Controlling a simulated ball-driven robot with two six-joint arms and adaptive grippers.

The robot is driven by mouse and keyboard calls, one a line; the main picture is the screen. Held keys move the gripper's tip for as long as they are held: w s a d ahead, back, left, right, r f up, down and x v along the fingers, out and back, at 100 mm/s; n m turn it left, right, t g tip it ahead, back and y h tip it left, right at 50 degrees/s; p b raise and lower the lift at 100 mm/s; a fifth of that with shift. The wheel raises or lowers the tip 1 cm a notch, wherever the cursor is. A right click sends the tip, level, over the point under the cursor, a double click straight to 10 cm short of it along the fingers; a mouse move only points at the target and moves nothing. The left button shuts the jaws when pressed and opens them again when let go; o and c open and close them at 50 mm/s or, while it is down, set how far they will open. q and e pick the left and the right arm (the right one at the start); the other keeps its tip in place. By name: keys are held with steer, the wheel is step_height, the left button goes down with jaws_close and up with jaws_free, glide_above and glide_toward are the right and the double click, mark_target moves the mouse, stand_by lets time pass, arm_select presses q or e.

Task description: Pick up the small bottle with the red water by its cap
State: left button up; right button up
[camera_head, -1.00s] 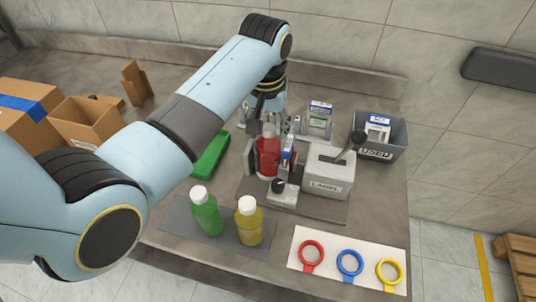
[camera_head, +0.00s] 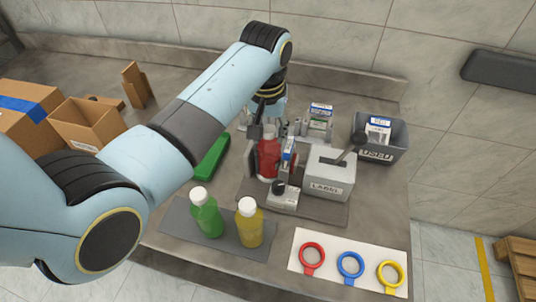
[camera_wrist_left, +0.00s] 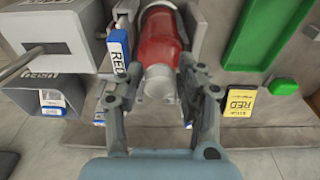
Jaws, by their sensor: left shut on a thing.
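The bottle with red water (camera_head: 268,160) stands in the labelling device, beside its grey plate. In the left wrist view the red bottle (camera_wrist_left: 158,40) points its white cap (camera_wrist_left: 158,82) at my gripper. My left gripper (camera_head: 268,127) comes down from above and is shut on the cap. In the wrist view the fingers of my left gripper (camera_wrist_left: 158,88) lie on both sides of the cap. In the head view the fingers hide the cap. I cannot tell any gap under the bottle. My right gripper is not in view.
The label device (camera_head: 330,172) stands close on the right of the red bottle. A green bottle (camera_head: 206,214) and a yellow bottle (camera_head: 249,226) stand on a grey mat in front. A USED bin (camera_head: 378,153), coloured rings on a white sheet (camera_head: 315,283) and a green tray (camera_head: 211,158) are nearby.

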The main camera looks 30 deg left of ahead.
arm_select(q)
steer(key=shift+r, duration=0.15)
steer(key=shift+c, duration=0.6)
step_height(320, 180, up, 3)
steer(key=shift+f+p, duration=0.15)
steer(key=shift+p, duration=0.7)
jaws_close()
steer(key=shift+r, duration=0.4)
step_height(320, 180, up, 7)
